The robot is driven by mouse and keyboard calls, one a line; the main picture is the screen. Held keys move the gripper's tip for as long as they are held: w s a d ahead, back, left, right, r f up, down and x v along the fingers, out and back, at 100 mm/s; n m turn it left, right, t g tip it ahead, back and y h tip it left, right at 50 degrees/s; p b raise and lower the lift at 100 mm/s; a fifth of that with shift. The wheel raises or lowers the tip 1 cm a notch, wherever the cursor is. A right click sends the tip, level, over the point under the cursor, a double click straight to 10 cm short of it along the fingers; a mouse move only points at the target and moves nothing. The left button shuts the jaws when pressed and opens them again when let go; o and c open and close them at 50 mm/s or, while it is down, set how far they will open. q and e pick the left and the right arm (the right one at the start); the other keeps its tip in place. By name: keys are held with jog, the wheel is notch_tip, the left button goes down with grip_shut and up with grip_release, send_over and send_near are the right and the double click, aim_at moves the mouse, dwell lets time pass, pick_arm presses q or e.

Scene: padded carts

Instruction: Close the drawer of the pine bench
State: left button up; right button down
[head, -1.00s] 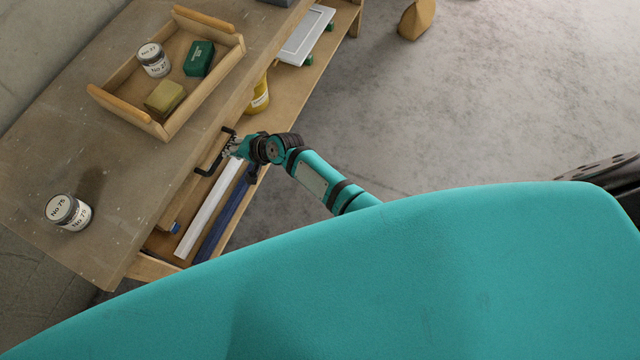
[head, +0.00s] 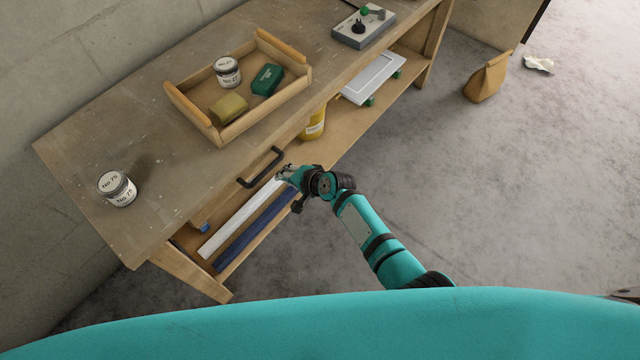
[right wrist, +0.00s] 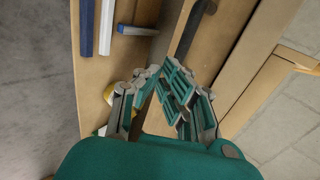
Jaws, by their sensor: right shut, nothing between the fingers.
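The pine bench (head: 80,150) runs diagonally across the left of the head view. The drawer's black bar handle (head: 262,167) is at the bench's front edge, and it also shows at the top of the right wrist view (right wrist: 190,30). No drawer interior shows past the bench top; the drawer front looks close to flush, but any small gap is hidden from above. My right gripper (head: 283,173) is shut and empty, just in front of the handle's right part and apart from it. Its fingers meet in the right wrist view (right wrist: 156,74). My left gripper is out of view.
On the bench top are a wooden tray (head: 188,112) holding several items, a labelled can (head: 117,188) and a grey control box (head: 363,26). The lower shelf holds white (head: 240,218) and blue bars (head: 256,230). A paper bag (head: 487,79) stands on open floor.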

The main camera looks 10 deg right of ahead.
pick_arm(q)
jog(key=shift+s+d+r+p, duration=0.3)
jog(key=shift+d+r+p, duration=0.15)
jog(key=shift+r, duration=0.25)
pick_arm(e)
jog(key=v, duration=1)
